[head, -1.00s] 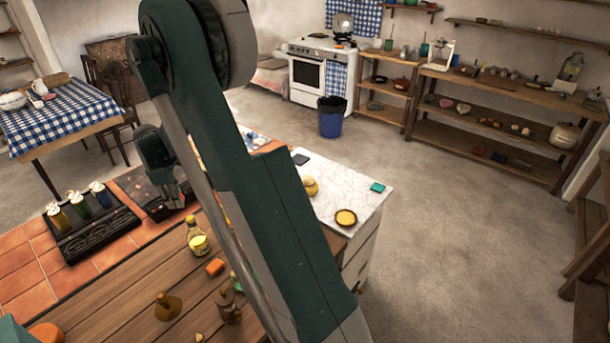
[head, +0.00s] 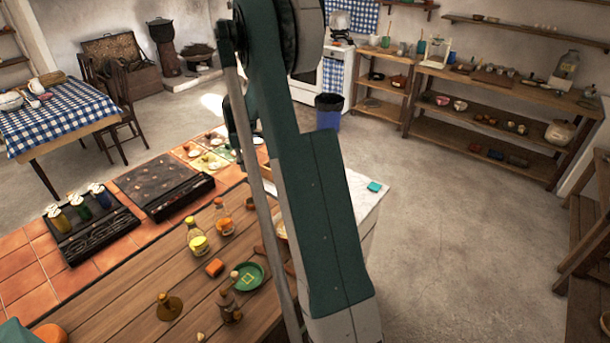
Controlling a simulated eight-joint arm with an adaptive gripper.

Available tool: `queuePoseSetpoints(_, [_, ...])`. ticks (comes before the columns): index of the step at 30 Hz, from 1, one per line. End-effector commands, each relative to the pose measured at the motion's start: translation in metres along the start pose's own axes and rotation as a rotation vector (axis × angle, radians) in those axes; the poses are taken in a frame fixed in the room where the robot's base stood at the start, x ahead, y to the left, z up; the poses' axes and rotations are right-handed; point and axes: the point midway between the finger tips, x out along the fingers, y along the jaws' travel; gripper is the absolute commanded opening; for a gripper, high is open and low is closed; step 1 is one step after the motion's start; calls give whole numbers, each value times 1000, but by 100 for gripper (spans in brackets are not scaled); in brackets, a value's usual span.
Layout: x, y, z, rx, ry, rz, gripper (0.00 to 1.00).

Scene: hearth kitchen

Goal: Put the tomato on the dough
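I cannot make out the tomato in the head view. I cannot pick out the dough for certain either; my arm covers most of the white marble top (head: 368,203), where a round yellowish thing showed earlier. Part of my dark green wrist shows to the left of my arm, above the far end of the counter. My gripper's fingertips are hidden, so I cannot tell whether they are open or hold anything.
The wooden counter (head: 120,295) bears a yellow bottle (head: 196,240), an orange block (head: 214,267), a green plate (head: 249,277) and brown vessels. Small items lie on pale tiles (head: 205,160) at its far end. A black griddle (head: 163,185) sits left. The floor at right is clear.

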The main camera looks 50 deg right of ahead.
Motion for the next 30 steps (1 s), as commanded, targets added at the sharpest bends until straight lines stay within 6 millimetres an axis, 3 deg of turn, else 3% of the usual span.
queuePoseSetpoints(9, [0, 59, 92, 126, -25, 0, 17])
queuePoseSetpoints(18, [-2, 99, 173, 229, -45, 0, 17])
queuePoseSetpoints(24, [-2, 112, 205, 267, -52, 0, 17])
queuePoseSetpoints(30, [-2, 115, 213, 278, -54, 0, 17])
